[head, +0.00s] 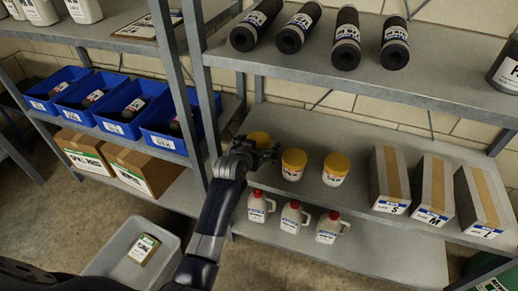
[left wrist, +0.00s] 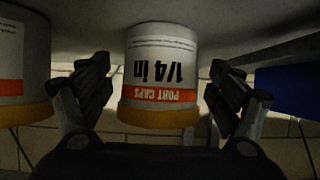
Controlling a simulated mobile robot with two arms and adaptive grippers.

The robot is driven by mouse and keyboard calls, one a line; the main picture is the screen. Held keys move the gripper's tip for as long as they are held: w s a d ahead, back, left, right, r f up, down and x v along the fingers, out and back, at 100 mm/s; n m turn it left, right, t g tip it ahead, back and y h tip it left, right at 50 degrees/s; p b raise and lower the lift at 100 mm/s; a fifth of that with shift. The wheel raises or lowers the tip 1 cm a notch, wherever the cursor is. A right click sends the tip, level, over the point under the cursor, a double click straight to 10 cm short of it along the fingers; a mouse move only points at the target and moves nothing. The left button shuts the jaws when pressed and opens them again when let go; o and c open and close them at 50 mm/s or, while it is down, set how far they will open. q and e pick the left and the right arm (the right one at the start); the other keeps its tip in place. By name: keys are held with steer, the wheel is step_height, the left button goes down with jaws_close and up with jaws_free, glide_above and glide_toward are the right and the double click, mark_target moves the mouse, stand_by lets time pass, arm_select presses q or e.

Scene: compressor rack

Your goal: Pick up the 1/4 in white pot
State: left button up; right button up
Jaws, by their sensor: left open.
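The 1/4 in white pot (left wrist: 160,58) shows upside down in the left wrist view, with a white body, a "PORT CAPS" label, a red band and a yellow lid. It lies between the two fingers of my left gripper (left wrist: 161,88), with gaps visible on both sides. In the head view this pot (head: 258,137) is the leftmost of three yellow-lidded pots on the middle shelf. My left gripper (head: 262,151) is open in front of it and hides most of its body. My right gripper is out of view.
A neighbouring white pot (head: 293,165) stands close to the right, and another pot (head: 336,169) beyond it. A rack post (head: 192,75) rises to the left. Grey boxes (head: 434,190) stand farther right. White jugs (head: 291,216) stand below, under the shelf.

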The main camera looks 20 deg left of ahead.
arm_select(q)
steer(key=c, duration=1.3)
steer(key=shift+r, duration=0.1)
steer(key=shift+c, duration=0.3)
